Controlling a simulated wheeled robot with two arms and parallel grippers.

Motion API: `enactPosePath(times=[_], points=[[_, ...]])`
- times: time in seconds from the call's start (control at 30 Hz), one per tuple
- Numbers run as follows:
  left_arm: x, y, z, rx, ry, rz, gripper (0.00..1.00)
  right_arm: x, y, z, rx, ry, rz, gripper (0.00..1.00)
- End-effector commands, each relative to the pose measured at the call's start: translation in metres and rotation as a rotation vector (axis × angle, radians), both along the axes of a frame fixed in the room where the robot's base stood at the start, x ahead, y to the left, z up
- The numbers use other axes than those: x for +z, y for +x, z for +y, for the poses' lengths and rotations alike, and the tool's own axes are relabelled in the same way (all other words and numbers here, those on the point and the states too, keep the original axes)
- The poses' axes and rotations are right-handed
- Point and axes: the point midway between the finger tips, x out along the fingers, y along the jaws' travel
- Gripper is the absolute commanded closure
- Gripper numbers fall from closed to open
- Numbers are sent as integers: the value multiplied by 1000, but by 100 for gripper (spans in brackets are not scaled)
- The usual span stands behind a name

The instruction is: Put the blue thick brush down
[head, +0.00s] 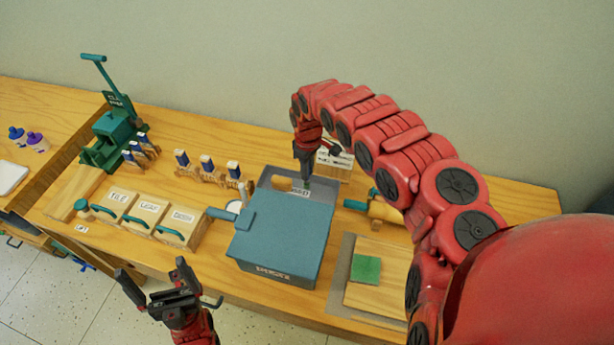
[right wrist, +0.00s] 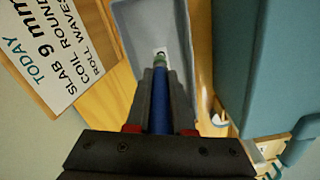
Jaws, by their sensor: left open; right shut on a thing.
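My right gripper (head: 305,178) is shut on the blue thick brush. In the right wrist view, the brush's blue handle (right wrist: 160,108) runs between the two fingers. A greenish part and a pale tip lie beyond the fingertips, pointing at the grey tray (right wrist: 127,22). In the head view the tray (head: 267,179) stands behind the blue-grey box and bears a white label. I cannot tell whether the brush touches the tray floor. In the head view the brush is mostly hidden by the gripper. My left gripper (head: 152,277) is open and empty at the table's front edge.
The blue-grey box (head: 285,240) stands close in front of the tray. A white lettered sign (right wrist: 50,50) is beside the tray. Labelled wooden blocks (head: 147,212) with green handles stand left. A board with a green square (head: 366,269) lies right.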

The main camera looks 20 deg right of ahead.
Motion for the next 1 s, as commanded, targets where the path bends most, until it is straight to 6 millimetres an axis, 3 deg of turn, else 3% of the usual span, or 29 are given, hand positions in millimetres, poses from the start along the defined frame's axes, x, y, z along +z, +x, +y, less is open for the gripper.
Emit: enactPosePath(times=[0.3,0.7,0.73,0.8,0.9,1.0], points=[[7,0,0,0,0,0,0,-33,-2,1,-2,2,4,100],[3,0,0,0,0,0,0,-39,-1,0,-2,0,2,100],[4,0,0,0,0,0,0,-39,-1,0,-2,0,2,78],[5,0,0,0,0,0,0,-37,-1,0,-2,0,2,65],[5,0,0,0,0,0,0,-37,-1,0,-2,0,2,49],[5,0,0,0,0,0,0,-37,-1,0,-2,0,2,49]])
